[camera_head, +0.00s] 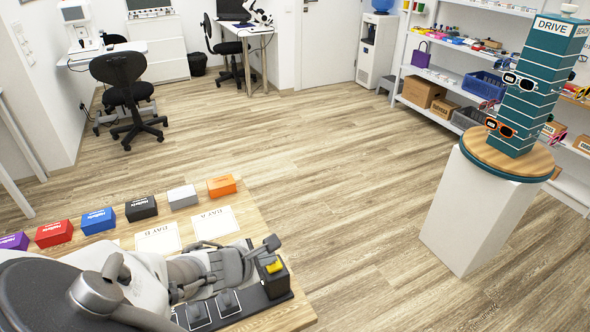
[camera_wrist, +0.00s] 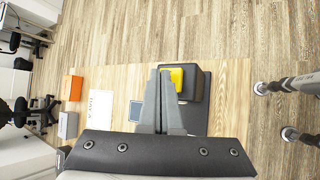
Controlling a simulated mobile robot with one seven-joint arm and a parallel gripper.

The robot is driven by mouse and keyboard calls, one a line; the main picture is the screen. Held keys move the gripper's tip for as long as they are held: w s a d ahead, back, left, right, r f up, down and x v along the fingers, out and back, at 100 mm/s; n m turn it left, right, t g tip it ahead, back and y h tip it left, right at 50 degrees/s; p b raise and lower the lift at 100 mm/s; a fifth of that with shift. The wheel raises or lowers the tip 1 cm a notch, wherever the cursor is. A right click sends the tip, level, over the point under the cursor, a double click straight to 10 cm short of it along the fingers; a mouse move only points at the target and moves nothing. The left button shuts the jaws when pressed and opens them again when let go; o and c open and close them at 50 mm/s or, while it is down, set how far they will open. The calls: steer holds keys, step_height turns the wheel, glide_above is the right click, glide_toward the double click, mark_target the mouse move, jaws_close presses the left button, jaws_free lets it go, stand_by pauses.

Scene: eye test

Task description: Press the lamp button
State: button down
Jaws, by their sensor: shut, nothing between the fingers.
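The yellow button (camera_head: 274,266) sits on top of a black box (camera_head: 274,284) near the table's right end. The button also shows in the wrist view (camera_wrist: 178,78), on its black box (camera_wrist: 196,85). My gripper (camera_head: 268,244) is shut and empty, with its fingertips close above the button in the head view. In the wrist view, the fingertips (camera_wrist: 162,74) overlap the button's left part. I cannot tell whether they touch it. No lamp can be made out for certain.
On the wooden table (camera_head: 258,222), several coloured boxes, one orange (camera_head: 221,186), stand along the far edge. Paper sheets (camera_head: 214,222) lie nearer. Dark pads (camera_head: 228,302) lie left of the button box. A white pedestal (camera_head: 476,215) stands right, across clear floor.

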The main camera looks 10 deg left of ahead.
mark_target(269, 267)
steer(key=shift+r+p, duration=2.7)
steer(key=shift+r, duration=0.35)
steer(key=shift+f, duration=0.1)
steer(key=s+d+r+m+g+y, duration=0.1)
steer(key=d+r+m+g, duration=0.2)
steer(key=d+m, duration=0.35)
steer(key=s+d+r+m+g+y, duration=0.1)
steer(key=d+r+m+g, duration=0.1)
steer(key=d+r+m, duration=0.45)
steer(key=s+d+r+m+t+y, duration=0.1)
steer(key=s+d+r+m+t, duration=0.1)
steer(key=s+d+r+m, duration=0.7)
step_height(269, 267, up, 2)
steer(key=shift+s+d+r+y+p, duration=0.25)
steer(key=shift+s+d+p, duration=0.2)
steer(key=shift+s+d, duration=0.6)
steer(key=shift+w+d+m, duration=0.15)
steer(key=shift+d+m, duration=0.1)
steer(key=shift+m, duration=0.05)
